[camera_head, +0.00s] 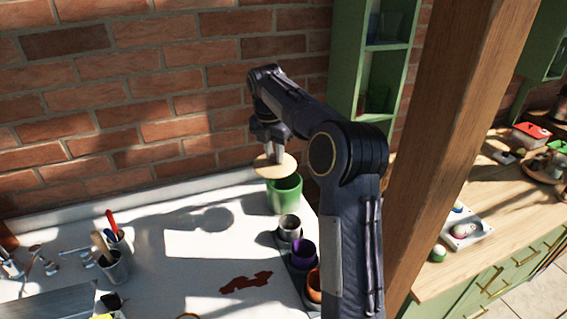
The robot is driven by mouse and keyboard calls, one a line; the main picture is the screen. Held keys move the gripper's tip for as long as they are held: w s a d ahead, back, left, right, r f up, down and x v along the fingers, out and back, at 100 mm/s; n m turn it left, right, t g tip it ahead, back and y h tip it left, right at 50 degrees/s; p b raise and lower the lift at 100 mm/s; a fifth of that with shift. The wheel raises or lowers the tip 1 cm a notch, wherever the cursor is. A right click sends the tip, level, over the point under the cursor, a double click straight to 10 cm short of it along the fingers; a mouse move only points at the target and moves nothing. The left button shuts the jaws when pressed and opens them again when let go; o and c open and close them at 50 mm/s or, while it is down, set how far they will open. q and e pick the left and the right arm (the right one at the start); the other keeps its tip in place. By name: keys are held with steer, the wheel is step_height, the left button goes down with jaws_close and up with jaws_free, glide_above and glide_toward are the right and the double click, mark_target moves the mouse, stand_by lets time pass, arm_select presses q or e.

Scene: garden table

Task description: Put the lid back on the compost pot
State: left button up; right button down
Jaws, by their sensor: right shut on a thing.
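The green compost pot (285,197) stands upright on the white table near the back, with its top open. My right gripper (275,155) is shut on the round tan lid (264,169) and holds it above the pot. The lid sits a little left of the pot's mouth in the picture and looks apart from it. The exact gap between lid and rim is hard to judge. My left gripper is not in view.
Silver, purple (302,254) and orange cups stand in a row in front of the pot. A tool holder (114,266) stands left on the white table (180,240). A brick wall is behind; a wooden post (455,130) stands right. The table's middle is mostly free.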

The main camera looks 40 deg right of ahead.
steer(key=w+d+f+p, duration=0.3)
steer(key=d+f, duration=0.4)
steer(key=f, duration=0.3)
steer(key=shift+w+f, duration=0.2)
steer(key=shift+w, duration=0.5)
steer(key=shift+f, duration=0.1)
steer(key=shift+a+f, duration=0.1)
steer(key=shift+f, duration=0.3)
steer(key=c, duration=1.2)
jaws_free()
steer(key=shift+c, duration=0.2)
